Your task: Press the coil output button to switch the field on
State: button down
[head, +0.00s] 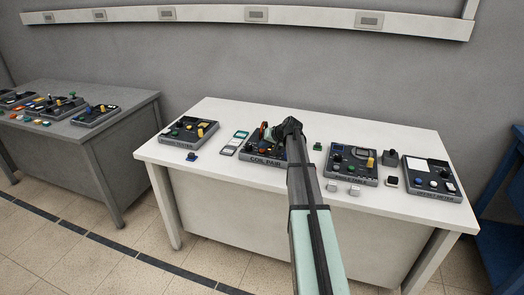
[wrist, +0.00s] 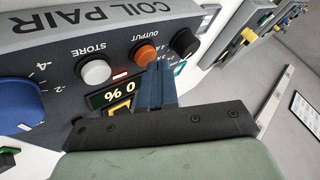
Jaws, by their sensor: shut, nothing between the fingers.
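The COIL PAIR box (head: 262,159) stands near the middle of the white table, partly covered by my arm. In the wrist view its panel (wrist: 60,42) appears upside down. The orange button (wrist: 145,53) marked OUTPUT sits between a white STORE button (wrist: 95,70) and a black knob (wrist: 184,43). A small display (wrist: 115,95) reads 0 %, with a small reddish light (wrist: 122,75) beside it. My gripper (wrist: 156,72) is shut and empty, its fingertips close beside the OUTPUT button in the picture. I cannot tell whether they touch it. The head view hides the button.
A large blue knob (wrist: 20,103) is at the panel's left in the wrist view. On the table, another instrument box (head: 188,132) stands left, a meter box (head: 351,165) right, and a further box (head: 432,179) at the far right. Small loose blocks lie between them.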

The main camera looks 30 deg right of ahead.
aim_at(264, 150)
jog(key=shift+r, duration=3)
